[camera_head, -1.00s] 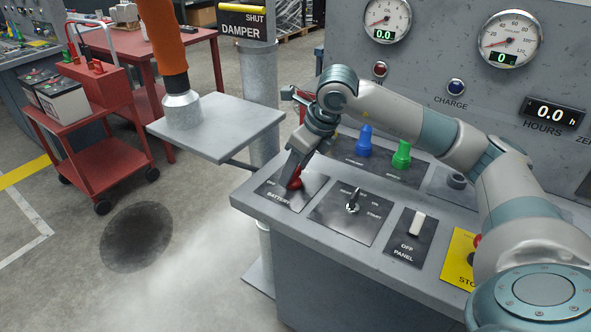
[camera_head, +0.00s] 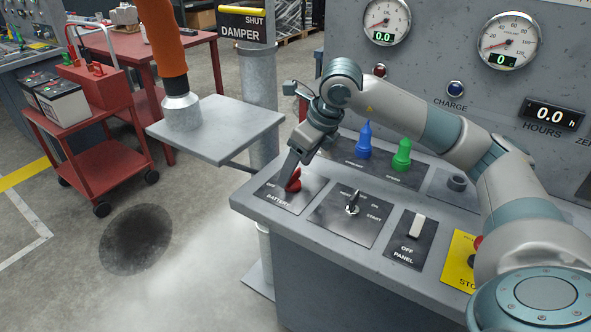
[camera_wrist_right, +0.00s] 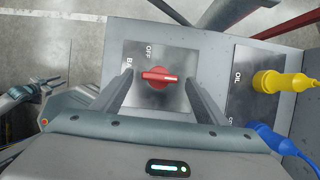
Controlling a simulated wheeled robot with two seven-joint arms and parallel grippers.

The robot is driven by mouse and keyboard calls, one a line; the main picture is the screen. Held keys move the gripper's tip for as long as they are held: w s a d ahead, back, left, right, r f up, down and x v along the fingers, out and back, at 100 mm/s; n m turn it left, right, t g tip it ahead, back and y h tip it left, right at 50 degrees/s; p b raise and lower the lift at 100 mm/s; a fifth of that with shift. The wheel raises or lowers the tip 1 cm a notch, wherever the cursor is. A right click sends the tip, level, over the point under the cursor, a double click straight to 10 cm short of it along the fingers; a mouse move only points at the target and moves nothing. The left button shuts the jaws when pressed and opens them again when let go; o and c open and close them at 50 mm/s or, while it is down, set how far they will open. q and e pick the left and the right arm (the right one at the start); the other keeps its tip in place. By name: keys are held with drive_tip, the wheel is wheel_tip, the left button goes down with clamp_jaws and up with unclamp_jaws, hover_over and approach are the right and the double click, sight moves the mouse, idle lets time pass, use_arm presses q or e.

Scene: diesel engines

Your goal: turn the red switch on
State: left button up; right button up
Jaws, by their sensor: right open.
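The red switch (camera_head: 295,181) is a rotary knob on the dark BATTERY plate (camera_head: 283,203) at the near left corner of the grey console. In the right wrist view the red switch (camera_wrist_right: 160,77) lies crosswise, its white mark toward the right. An OFF label is printed above and left of it. My right gripper (camera_head: 290,177) reaches down over the plate. Its fingers are open, one on either side of the knob with gaps visible in the wrist view. I cannot tell how far down they reach.
Gauges stand behind.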

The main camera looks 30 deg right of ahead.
use_arm(q)
drive_tip(key=shift+s+a+f+g+b, duration=0.2)
drive_tip(key=shift+s+a+g+b, duration=0.05)
drive_tip(key=shift+s+g+b, duration=0.2)
use_arm(e)
drive_tip(key=v, duration=1.5)
drive_tip(key=shift+s+r, duration=0.25)
drive_tip(key=shift+s, duration=0.05)
drive_tip(key=shift+d, duration=0.1)
